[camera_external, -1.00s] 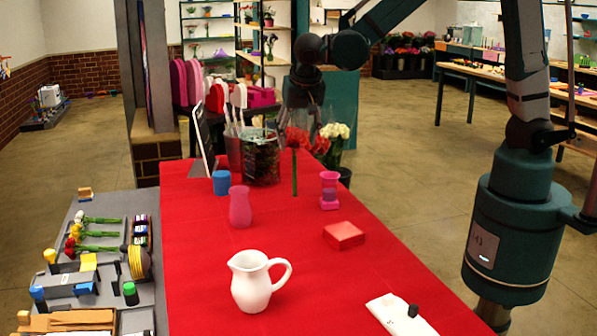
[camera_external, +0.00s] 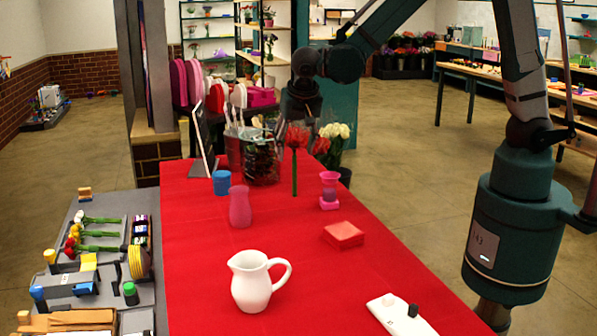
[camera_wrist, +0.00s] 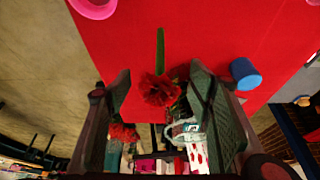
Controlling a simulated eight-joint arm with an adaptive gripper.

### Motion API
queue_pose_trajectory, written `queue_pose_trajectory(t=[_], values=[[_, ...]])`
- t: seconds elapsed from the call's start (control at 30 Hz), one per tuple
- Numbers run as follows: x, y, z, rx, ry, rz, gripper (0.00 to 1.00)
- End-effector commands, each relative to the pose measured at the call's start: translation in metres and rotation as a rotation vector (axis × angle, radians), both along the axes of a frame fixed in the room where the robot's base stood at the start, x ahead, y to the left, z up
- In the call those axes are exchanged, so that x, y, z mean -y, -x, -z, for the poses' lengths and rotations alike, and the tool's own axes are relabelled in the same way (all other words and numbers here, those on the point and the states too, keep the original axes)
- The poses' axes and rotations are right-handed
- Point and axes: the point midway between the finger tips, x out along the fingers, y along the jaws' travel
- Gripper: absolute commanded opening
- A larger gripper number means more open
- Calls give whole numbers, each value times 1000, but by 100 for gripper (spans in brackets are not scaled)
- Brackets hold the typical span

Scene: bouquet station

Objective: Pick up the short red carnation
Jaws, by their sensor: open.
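A red carnation (camera_external: 296,138) on a straight green stem stands upright on the red tablecloth, toward the far end. In the wrist view its red head (camera_wrist: 160,90) lies between my fingers, with the stem running toward the top. My gripper (camera_wrist: 158,78) is open, its two dark fingers on either side of the bloom with gaps. In the external view my gripper (camera_external: 300,105) is just above and behind the bloom, its fingertips hard to make out. A second red bloom (camera_external: 320,146) is just right of the first; it also shows lower left in the wrist view (camera_wrist: 122,132).
A pink hourglass-shaped holder (camera_external: 329,190) stands right of the stem. A blue cup (camera_external: 222,182), a pink vase (camera_external: 240,207) and a dark basket (camera_external: 261,162) stand to the left. A red box (camera_external: 343,234) and white pitcher (camera_external: 254,281) are nearer; cloth between them is clear.

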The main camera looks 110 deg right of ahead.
Motion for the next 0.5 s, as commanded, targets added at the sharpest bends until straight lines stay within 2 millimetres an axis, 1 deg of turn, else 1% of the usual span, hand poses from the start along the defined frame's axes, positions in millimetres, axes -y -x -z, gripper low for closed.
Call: queue_pose_trajectory(t=[0.1,0.2,0.33,0.5], values=[[4,0,11,0,0,1,52],[7,0,17,0,0,1,52],[9,0,21,0,0,1,52],[9,0,22,0,0,1,52]])
